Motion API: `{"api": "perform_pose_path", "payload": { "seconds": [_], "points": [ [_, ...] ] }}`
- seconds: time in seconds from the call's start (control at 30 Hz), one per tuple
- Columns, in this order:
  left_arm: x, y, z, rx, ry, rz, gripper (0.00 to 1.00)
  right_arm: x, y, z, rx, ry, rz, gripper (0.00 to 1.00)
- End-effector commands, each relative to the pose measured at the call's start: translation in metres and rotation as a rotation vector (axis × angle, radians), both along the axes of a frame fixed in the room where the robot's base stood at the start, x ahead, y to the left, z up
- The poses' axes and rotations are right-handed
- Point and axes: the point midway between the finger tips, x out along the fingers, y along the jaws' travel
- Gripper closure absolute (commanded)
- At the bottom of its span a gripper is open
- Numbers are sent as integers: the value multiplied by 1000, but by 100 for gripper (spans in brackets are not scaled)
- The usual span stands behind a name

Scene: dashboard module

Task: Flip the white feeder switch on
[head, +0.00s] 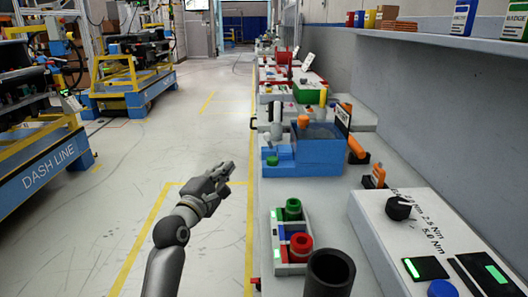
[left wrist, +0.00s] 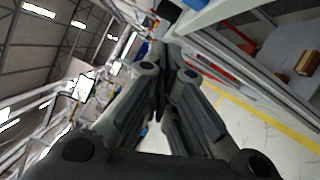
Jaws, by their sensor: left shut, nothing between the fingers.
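My left gripper (head: 226,170) is shut and empty, held over the floor just left of the long bench. Its closed fingers also show in the left wrist view (left wrist: 160,85). I cannot pick out with certainty a white feeder switch in either view. A white control box (head: 385,240) at the right front of the bench carries a black knob (head: 399,208), Nm markings and black panels with green lights (head: 425,268). My gripper is well to the left of this box and apart from it. My right gripper is not in view.
On the bench are a tray of green, blue and red parts (head: 292,240), a dark open cylinder (head: 330,272) and a blue fixture (head: 305,152). More stations stand farther along. A shelf (head: 420,38) runs above the right side.

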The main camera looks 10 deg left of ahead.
Motion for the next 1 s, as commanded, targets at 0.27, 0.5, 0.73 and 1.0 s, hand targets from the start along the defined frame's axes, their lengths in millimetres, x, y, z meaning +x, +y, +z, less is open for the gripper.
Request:
{"api": "perform_pose_path", "payload": {
  "seconds": [0.27, 0.5, 0.73, 1.0],
  "points": [
    [-1, 0, 7, -16, -12, -3, 100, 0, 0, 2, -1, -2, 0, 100],
    [4, -1, 6, -15, -11, -4, 100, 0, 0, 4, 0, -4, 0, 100],
    [35, -7, 10, -15, -11, -5, 100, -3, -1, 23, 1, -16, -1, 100],
    [80, -15, 15, -13, -10, -4, 100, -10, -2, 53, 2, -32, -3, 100]
  ]
}}
